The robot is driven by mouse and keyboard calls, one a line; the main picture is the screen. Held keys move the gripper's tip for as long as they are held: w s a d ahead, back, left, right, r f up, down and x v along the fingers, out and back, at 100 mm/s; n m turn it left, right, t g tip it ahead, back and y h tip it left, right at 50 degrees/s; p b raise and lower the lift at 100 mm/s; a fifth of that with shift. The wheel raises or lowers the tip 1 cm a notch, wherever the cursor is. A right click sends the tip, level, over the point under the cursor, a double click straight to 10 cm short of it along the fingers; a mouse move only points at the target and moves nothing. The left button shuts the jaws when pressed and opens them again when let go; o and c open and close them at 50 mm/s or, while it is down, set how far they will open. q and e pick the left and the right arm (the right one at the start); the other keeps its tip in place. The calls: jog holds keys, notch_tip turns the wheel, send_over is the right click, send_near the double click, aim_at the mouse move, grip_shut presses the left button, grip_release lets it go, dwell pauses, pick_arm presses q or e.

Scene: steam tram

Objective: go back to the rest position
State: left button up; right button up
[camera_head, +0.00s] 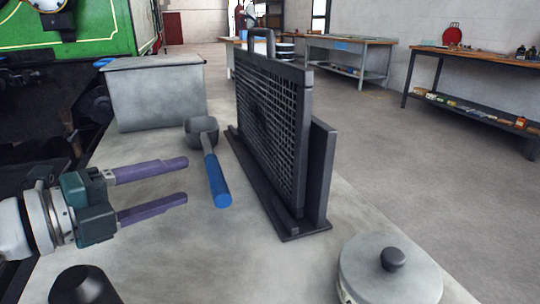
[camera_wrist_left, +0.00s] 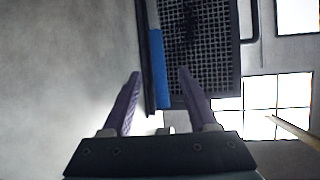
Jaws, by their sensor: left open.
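My left gripper (camera_head: 188,180) comes in from the left in the head view, with two purple fingers apart and nothing between them. It also shows in the left wrist view (camera_wrist_left: 160,72), its fingers spread. A hammer-like tool with a blue handle (camera_head: 216,182) and a dark round head lies just to the right of the fingertips. The blue handle also shows in the left wrist view (camera_wrist_left: 159,68), beyond the fingers. My right gripper is not in view.
A dark mesh panel in a stand (camera_head: 272,130) stands upright right of the tool. A grey box (camera_head: 157,95) is behind, a lidded round tin (camera_head: 388,275) at the front right. A black rounded object (camera_head: 83,286) is at the front left. Workbenches (camera_head: 345,55) stand farther off.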

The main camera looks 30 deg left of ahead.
pick_arm(q)
jog(key=shift+v, duration=0.8)
jog(key=s+d+r+n+g+y+p, duration=0.2)
jog(key=s+d+r+n+g+p, duration=0.5)
jog(key=r+n+p, duration=0.45)
jog(key=s+d+r+n+g+y+p, duration=0.2)
jog(key=s+d+r+n+g+p, duration=0.5)
jog(key=p, duration=0.7)
notch_tip(320, 180, up, 36)
jog(key=s+a+n+t+p, duration=0.1)
jog(key=p, duration=3.5)
jog(key=shift+s+t, duration=0.25)
jog(key=shift+t, duration=0.15)
